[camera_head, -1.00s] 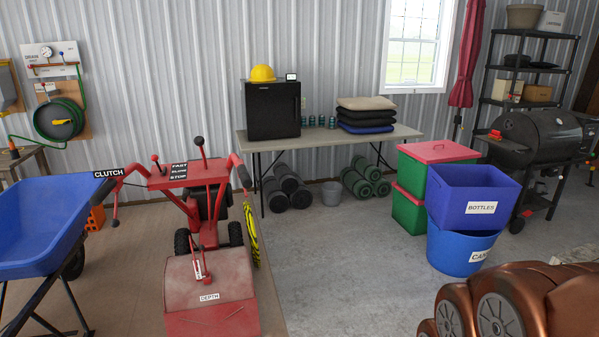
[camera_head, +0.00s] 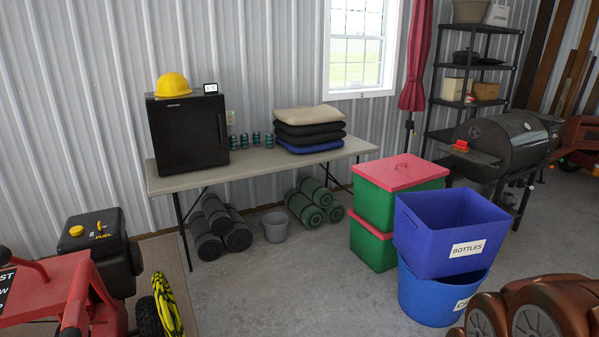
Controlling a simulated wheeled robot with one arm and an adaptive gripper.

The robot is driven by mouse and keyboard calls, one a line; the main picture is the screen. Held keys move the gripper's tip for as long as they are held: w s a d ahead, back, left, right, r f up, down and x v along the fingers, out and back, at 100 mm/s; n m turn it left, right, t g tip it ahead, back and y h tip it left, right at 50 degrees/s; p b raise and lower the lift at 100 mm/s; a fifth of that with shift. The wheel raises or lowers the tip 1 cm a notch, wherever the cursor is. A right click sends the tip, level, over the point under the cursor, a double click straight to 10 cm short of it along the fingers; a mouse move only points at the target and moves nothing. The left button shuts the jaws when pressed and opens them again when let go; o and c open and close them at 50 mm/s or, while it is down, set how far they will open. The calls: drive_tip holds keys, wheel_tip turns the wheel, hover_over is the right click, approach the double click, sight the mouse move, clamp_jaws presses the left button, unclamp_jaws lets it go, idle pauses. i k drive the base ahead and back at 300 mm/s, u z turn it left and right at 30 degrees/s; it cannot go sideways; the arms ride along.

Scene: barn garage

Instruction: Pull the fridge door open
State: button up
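A small black fridge (camera_head: 189,136) stands on the left end of a folding table (camera_head: 262,161) against the metal wall. Its door faces me and looks shut, with a handle near the right edge of its front. A yellow hard hat (camera_head: 173,85) and a small display device (camera_head: 210,88) sit on top of the fridge. My gripper is not in view. The brown, rounded form at the lower right edge is cut off by the frame.
Rolled mats (camera_head: 217,226) and a grey bucket (camera_head: 275,227) are under the table. Red-lidded green bins (camera_head: 386,205) and a blue bottles bin (camera_head: 448,242) stand right. A red machine (camera_head: 75,290) is at lower left. Concrete floor (camera_head: 300,285) between is clear.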

sight(189, 133)
drive_tip(key=i, duration=2)
drive_tip(key=u, duration=0.65)
drive_tip(key=i, duration=1.7)
drive_tip(key=u, duration=1.25)
drive_tip(key=i, duration=1)
drive_tip(key=u, duration=0.35)
